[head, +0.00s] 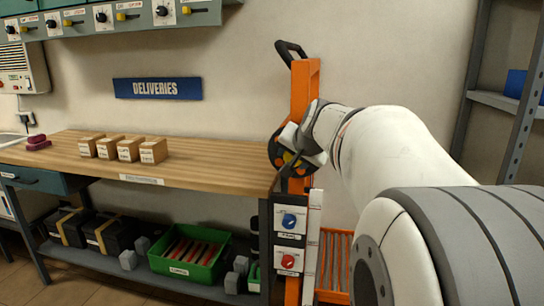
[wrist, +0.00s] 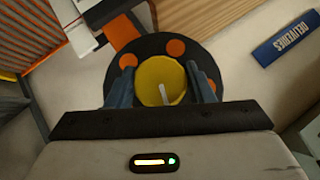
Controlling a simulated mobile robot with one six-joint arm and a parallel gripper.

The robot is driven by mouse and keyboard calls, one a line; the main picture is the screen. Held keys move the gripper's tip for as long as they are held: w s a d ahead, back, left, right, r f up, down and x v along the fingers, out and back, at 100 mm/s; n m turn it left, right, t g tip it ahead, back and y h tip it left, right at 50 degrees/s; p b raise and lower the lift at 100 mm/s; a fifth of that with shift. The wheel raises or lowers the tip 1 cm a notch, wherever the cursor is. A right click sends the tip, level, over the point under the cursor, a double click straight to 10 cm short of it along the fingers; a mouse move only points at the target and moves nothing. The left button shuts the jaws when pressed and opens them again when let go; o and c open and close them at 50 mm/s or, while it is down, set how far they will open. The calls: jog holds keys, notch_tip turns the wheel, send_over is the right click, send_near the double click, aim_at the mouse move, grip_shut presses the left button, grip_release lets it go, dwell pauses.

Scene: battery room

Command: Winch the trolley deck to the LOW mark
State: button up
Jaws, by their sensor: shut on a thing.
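The orange trolley mast (head: 304,88) stands upright right of the bench, with a black handle at its top. A dark winch wheel (head: 277,150) with orange spots is on the mast. In the wrist view the winch wheel (wrist: 95,92) shows a yellow hub (wrist: 153,76) with a pale line on it. My gripper (head: 301,148) is at the wheel, and its fingers (wrist: 165,82) are shut on the yellow hub from both sides. The orange slatted trolley deck (head: 335,250) shows low behind my arm, partly hidden. I cannot make out a LOW mark.
A wooden bench (head: 205,152) with several small boxes stands to the left. A panel with a blue knob (head: 289,221) and a red knob (head: 289,262) is below the wheel. A green crate (head: 190,255) is under the bench. Grey shelving (head: 525,110) stands at right.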

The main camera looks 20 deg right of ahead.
jog(key=h+p, duration=0.1)
jog(key=p, duration=0.2)
jog(key=shift+r+n+g+p, duration=0.25)
jog(key=shift+n+g+p, duration=0.1)
jog(key=shift+n+g, duration=0.05)
jog(key=shift+f+n+g+h+p, duration=0.4)
jog(key=shift+g+h+p, duration=0.15)
jog(key=shift+p, duration=0.3)
jog(key=o, duration=1)
jog(key=shift+r, duration=0.1)
jog(key=shift+p+v, duration=0.4)
jog(key=shift+v, duration=3.5)
